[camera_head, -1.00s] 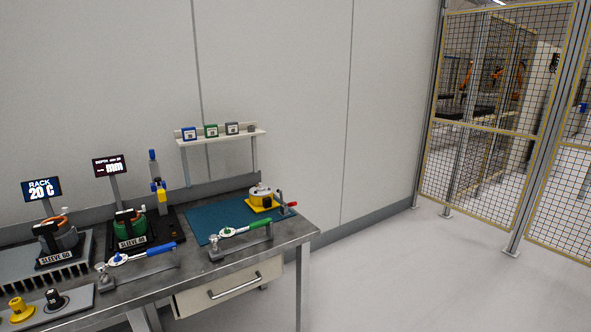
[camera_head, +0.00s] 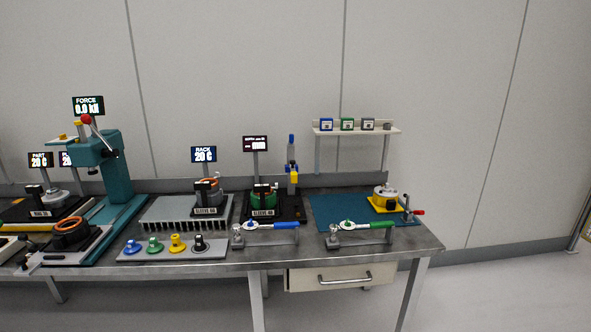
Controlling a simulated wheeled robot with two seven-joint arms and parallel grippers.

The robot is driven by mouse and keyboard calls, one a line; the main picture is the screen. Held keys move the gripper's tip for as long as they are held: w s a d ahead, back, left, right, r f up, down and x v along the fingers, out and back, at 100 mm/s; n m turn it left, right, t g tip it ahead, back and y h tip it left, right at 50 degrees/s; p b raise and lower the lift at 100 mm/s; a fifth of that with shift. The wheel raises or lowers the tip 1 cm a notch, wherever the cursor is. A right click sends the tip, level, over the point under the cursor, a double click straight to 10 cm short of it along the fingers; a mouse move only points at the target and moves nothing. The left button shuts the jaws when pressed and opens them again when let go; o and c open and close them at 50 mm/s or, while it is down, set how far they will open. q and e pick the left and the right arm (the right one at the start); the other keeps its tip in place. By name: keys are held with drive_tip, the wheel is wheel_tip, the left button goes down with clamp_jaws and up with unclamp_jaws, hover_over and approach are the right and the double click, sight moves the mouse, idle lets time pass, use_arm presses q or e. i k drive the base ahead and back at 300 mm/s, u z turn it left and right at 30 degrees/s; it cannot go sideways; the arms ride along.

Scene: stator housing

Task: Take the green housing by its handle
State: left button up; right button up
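Neither of my grippers is in view.
A grey finned rack (camera_head: 165,213) with a grey housing is left of it. Torque wrenches with blue (camera_head: 283,225) and green (camera_head: 378,225) grips lie in front and to the right. A teal press (camera_head: 118,180) stands left; a yellow fixture (camera_head: 385,206) is right on a bare teal mat (camera_head: 335,206).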

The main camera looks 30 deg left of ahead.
sight(263, 193)
drive_tip(key=z, duration=0.4)
drive_tip(key=i, duration=1.05)
drive_tip(key=u, duration=0.75)
drive_tip(key=i, duration=0.55)
drive_tip(key=u, duration=0.55)
